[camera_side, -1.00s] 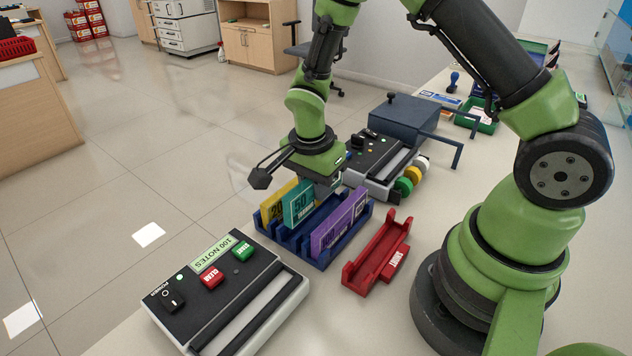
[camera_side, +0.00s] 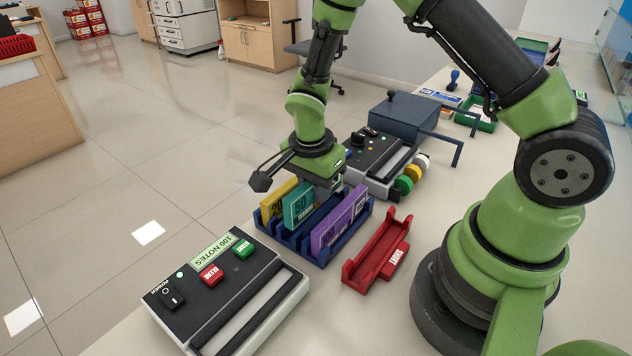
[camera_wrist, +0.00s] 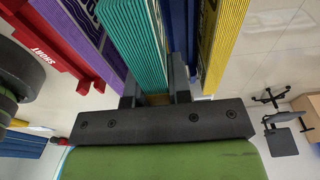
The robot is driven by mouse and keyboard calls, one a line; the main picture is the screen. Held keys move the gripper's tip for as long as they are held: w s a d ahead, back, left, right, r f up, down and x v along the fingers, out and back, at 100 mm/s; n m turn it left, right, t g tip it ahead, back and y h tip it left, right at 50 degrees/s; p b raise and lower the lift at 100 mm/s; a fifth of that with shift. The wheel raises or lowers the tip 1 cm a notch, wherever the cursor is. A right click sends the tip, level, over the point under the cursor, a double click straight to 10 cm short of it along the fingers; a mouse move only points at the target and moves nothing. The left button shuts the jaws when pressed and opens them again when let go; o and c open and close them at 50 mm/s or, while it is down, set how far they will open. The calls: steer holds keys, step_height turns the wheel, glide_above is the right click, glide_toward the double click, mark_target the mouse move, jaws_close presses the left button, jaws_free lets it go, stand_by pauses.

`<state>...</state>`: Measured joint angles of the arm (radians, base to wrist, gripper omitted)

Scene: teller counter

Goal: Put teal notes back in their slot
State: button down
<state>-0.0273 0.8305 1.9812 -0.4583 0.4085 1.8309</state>
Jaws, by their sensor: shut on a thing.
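The teal notes (camera_side: 297,207), a bundle marked 50, stand upright in the blue slotted rack (camera_side: 321,262), between the yellow notes (camera_side: 272,205) and the purple notes (camera_side: 338,222). My gripper (camera_side: 326,190) is shut on the far end of the teal bundle, low over the rack. In the wrist view the teal notes (camera_wrist: 133,40) run between the two fingers, with purple on the left and yellow on the right. The bundle's lower edge is hidden by the rack wall, so I cannot tell whether it touches the slot floor.
An empty red tray labelled SHORT (camera_side: 377,255) lies right of the rack. A note counter (camera_side: 225,290) stands in front. Another machine (camera_side: 378,160) with coloured rolls (camera_side: 409,178) stands behind, beside a dark blue box (camera_side: 402,115).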

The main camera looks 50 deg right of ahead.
steer(key=shift+f, duration=1.75)
steer(key=c, duration=1)
jaws_free()
steer(key=shift+o, duration=0.2)
steer(key=shift+r, duration=0.1)
steer(key=shift+r, duration=3.45)
